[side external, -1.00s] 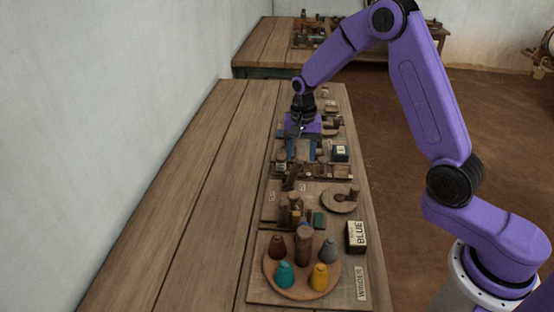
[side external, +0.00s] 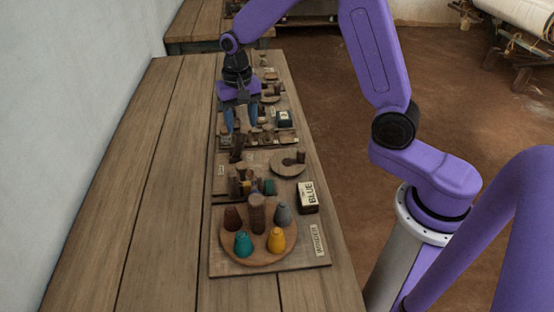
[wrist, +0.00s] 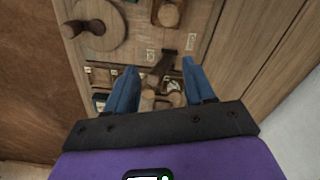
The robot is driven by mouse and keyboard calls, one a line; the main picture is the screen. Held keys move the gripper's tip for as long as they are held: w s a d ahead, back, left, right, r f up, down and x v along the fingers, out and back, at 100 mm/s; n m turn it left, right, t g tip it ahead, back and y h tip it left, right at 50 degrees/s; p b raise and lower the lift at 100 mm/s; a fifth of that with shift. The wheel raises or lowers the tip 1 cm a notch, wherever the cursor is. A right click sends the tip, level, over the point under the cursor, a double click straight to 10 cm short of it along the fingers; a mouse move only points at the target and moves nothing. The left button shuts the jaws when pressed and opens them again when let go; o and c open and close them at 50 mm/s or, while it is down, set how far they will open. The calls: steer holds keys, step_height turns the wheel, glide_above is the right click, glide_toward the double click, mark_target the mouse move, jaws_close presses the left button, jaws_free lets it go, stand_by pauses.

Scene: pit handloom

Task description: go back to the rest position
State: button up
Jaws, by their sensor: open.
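My gripper (side external: 240,118) is purple with blue fingers and hangs over the far half of the long work board. In the wrist view its two blue fingers (wrist: 163,88) stand apart with nothing clamped between them. Below and between them are a dark wooden lever (wrist: 163,66) and small wooden pegs, lower down on the board. I cannot tell the exact height of the fingertips above these parts.
A round tray (side external: 230,254) with several coloured cones stands at the near end, beside a plate reading WINDER (side external: 318,240). A box marked BLUE (side external: 308,197) and a wooden disc (side external: 285,167) sit beyond it. The table's left planks (side external: 150,190) are bare.

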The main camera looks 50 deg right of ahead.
steer(key=s+a+r+n, duration=0.2)
steer(key=s+n, duration=0.2)
steer(key=s, duration=0.3)
steer(key=s+a+r+n, duration=0.2)
steer(key=s+r+n, duration=0.15)
steer(key=s, duration=0.35)
steer(key=s+d+n, duration=0.4)
steer(key=s+n, duration=0.6)
steer(key=s, duration=0.7)
steer(key=shift+s+d, duration=0.15)
steer(key=shift+s, duration=0.05)
